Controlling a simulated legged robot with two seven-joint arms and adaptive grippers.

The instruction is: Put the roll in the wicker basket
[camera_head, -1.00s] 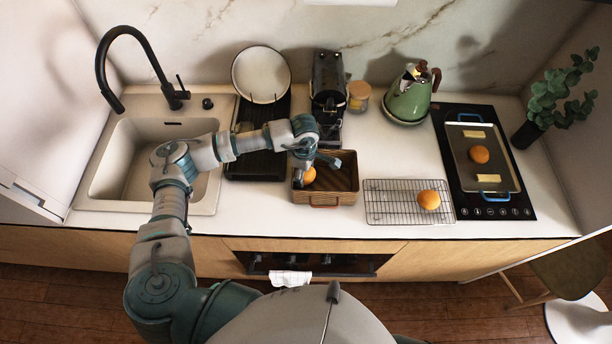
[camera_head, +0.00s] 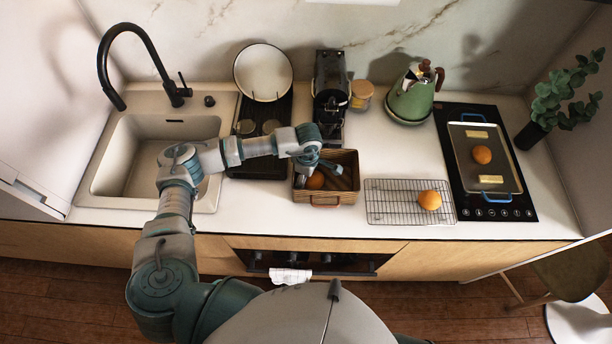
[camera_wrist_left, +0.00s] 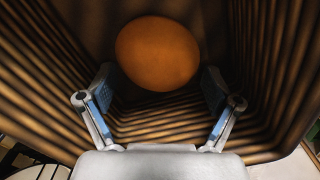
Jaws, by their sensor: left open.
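An orange-brown roll (camera_head: 316,181) is inside the wicker basket (camera_head: 326,199). In the left wrist view the roll (camera_wrist_left: 157,53) lies just beyond my fingertips, with the basket's ribbed walls (camera_wrist_left: 45,85) around it. My left gripper (camera_head: 327,168) reaches into the basket; in its wrist view the gripper (camera_wrist_left: 160,85) has its two fingers spread apart, with a gap between them and nothing gripped. A second roll (camera_head: 429,200) sits on the wire rack (camera_head: 385,205) to the right. A third roll (camera_head: 482,155) is on the tray at far right. My right gripper is not in view.
A black coffee machine (camera_head: 329,85) stands behind the basket, and a green kettle (camera_head: 411,97) stands back right. A dark dish rack (camera_head: 255,165) with a plate is left of the basket, beside the sink (camera_head: 130,165). Counter between basket and kettle is clear.

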